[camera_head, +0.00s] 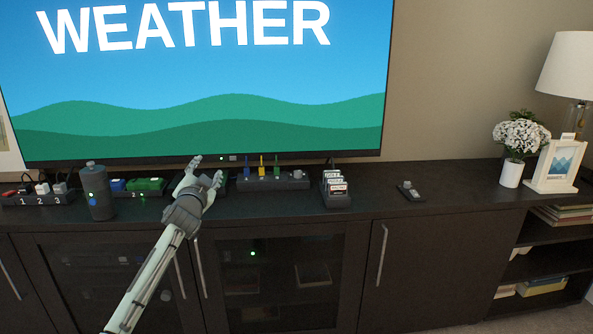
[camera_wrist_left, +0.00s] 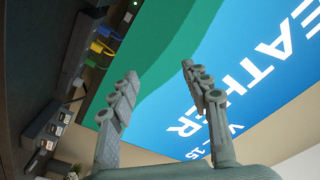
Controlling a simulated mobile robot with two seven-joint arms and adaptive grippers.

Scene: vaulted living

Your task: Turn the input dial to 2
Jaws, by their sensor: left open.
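My left gripper (camera_head: 208,170) is open, its two fingers spread above the cabinet top, just in front of the TV's lower edge. The left wrist view shows both fingers (camera_wrist_left: 158,72) apart with nothing between them. A dark box (camera_head: 223,188) is partly hidden behind the gripper. To its right is a dark box with blue, yellow and green plugs (camera_head: 262,183); its yellow plug (camera_wrist_left: 103,48) also shows in the left wrist view. I cannot make out which part is the input dial, or its setting. My right gripper is not in view.
The TV (camera_head: 300,110) showing "WEATHER" stands close behind the gripper. A grey cylinder (camera_head: 97,195), a box numbered 1 2 3 (camera_head: 40,200), a card rack (camera_head: 337,198) and a small dark device (camera_head: 409,192) stand on the cabinet. Free cabinet top (camera_head: 450,188) lies at right, before the flower pot (camera_head: 512,174).

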